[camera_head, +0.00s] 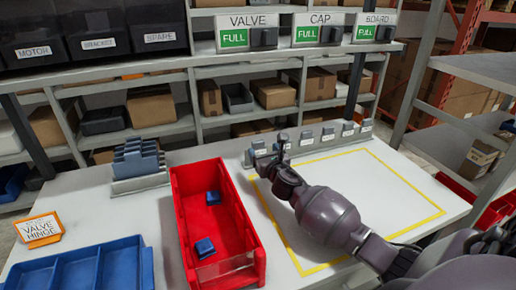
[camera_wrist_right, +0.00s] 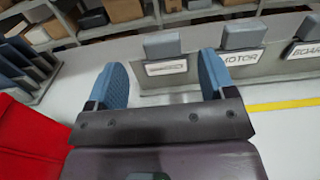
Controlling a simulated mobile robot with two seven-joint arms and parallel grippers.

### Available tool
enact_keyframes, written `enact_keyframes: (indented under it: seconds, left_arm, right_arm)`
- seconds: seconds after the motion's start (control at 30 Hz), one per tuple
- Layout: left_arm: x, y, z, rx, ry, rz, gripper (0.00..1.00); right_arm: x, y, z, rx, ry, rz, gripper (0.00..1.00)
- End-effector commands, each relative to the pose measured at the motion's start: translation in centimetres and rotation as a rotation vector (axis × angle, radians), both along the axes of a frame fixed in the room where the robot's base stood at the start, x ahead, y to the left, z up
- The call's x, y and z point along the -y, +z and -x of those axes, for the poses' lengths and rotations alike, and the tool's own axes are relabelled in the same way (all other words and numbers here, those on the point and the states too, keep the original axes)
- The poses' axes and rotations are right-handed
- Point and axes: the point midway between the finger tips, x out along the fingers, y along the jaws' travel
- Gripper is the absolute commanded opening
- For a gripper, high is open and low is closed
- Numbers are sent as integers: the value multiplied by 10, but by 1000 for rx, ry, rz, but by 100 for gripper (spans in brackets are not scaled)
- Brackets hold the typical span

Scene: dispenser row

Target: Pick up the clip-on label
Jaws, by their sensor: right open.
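Several clip-on labels with grey clip bodies and white faces stand in a row on a grey rail (camera_head: 247,158) at the back of the white table. The leftmost clip-on label (camera_wrist_right: 163,49) sits on the rail ahead of my right gripper, between its fingers as seen in the right wrist view; its print is too blurred to read. A label reading MOTOR (camera_wrist_right: 243,50) is to its right, outside the fingers. My right gripper (camera_head: 274,149) is open with blue fingers and holds nothing; it also shows in the right wrist view (camera_wrist_right: 162,82). My left gripper is out of view.
A red bin (camera_head: 246,217) with two blue parts stands left of my right arm. A blue divided tray (camera_head: 75,274), an orange-framed sign (camera_head: 40,231) and a grey-blue slotted rack (camera_head: 137,165) are further left. A yellow-outlined area (camera_head: 385,190) is bare on the right.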

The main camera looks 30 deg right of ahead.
Motion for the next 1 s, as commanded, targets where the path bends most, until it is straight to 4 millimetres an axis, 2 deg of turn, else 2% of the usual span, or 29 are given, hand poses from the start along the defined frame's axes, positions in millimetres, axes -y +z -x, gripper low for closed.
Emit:
enact_keyframes:
  seconds: [0.4, 0.7, 0.77, 1.0]
  left_arm:
    - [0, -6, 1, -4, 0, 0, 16]
    - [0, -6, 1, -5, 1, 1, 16]
    - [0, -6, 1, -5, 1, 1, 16]
    - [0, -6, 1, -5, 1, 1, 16]
  right_arm:
    - [13, 3, -45, -1, -1, -1, 77]
    - [14, 4, -49, 0, 0, 0, 77]
    - [14, 4, -49, 0, 0, 0, 69]
    - [14, 4, -49, 0, 0, 0, 32]
